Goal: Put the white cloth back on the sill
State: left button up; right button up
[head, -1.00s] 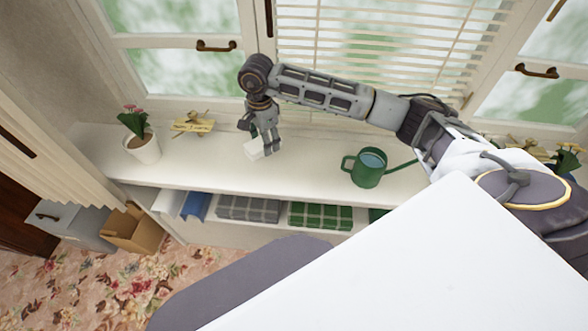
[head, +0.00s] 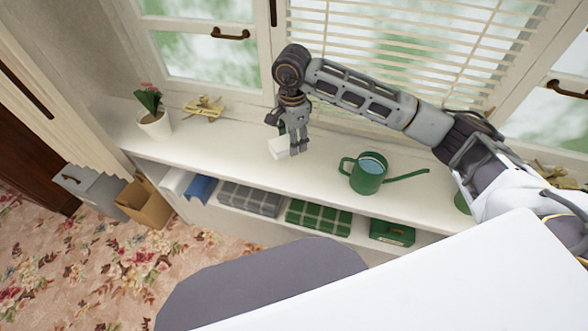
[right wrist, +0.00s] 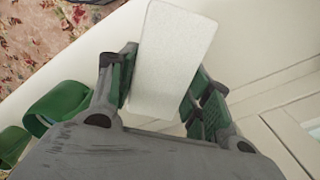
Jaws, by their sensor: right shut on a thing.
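The white cloth (head: 279,147), a small folded block, is held between the fingers of my right gripper (head: 290,145), over the white sill (head: 235,155). In the right wrist view the cloth (right wrist: 172,55) sticks out as a pale slab between the green-padded fingers of my right gripper (right wrist: 162,90). I cannot tell whether the cloth touches the sill. My left gripper is out of view.
A green watering can (head: 366,176) stands on the sill right of the cloth. A potted plant (head: 154,122) and a yellow ornament (head: 203,106) stand to the left. Folded textiles (head: 318,217) lie on the shelf below. Window blinds (head: 410,45) are behind. Bare sill lies left of the gripper.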

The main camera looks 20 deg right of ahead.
jog(key=shift+f, duration=0.2)
notch_tip(320, 180, down, 5)
jog(key=shift+r, duration=0.1)
jog(key=shift+f, duration=0.5)
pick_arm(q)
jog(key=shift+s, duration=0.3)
pick_arm(e)
jog(key=shift+f, duration=0.1)
